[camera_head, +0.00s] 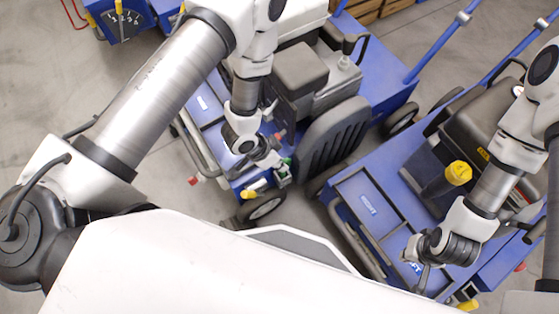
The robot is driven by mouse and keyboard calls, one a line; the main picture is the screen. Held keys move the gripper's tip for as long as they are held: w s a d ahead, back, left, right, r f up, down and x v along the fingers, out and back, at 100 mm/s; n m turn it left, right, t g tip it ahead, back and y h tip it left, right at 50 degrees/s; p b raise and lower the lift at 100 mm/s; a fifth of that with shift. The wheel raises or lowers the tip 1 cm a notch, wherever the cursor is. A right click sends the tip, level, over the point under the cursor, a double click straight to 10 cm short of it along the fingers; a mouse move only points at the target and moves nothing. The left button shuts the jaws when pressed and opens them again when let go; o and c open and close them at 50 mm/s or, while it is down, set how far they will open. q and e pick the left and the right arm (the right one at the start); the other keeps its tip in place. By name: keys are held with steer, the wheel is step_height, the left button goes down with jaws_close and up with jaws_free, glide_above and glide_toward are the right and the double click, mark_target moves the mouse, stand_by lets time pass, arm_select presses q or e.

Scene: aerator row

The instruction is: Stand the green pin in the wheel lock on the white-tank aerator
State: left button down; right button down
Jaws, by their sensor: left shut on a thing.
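The white-tank aerator (211,107) is the blue machine at the upper middle, with its white tank (301,22) partly behind my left arm. My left gripper (277,164) is low over its front corner, above a small wheel (262,208). It is shut on the green pin (287,161), of which only a small green part shows. The wheel lock seems to be the small bracket (283,179) just below the fingertips; I cannot tell whether the pin touches it or is inside. My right gripper (424,270) is over the right-hand blue aerator, its fingers too small to read.
The right-hand aerator (352,192) stands close beside, with a yellow cap (459,172) on it. A black ribbed part (333,138) rises right of my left gripper. A yellow-tipped part (249,194) sits left of the wheel. Another blue machine (122,22) stands upper left. Grey floor (40,90) is clear at left.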

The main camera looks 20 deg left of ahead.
arm_select(q)
steer(key=shift+f, duration=0.5)
arm_select(e)
steer(key=shift+f, duration=0.3)
arm_select(q)
steer(key=c, duration=1.1)
jaws_free()
steer(key=v, duration=1.2)
steer(key=shift+s, duration=0.1)
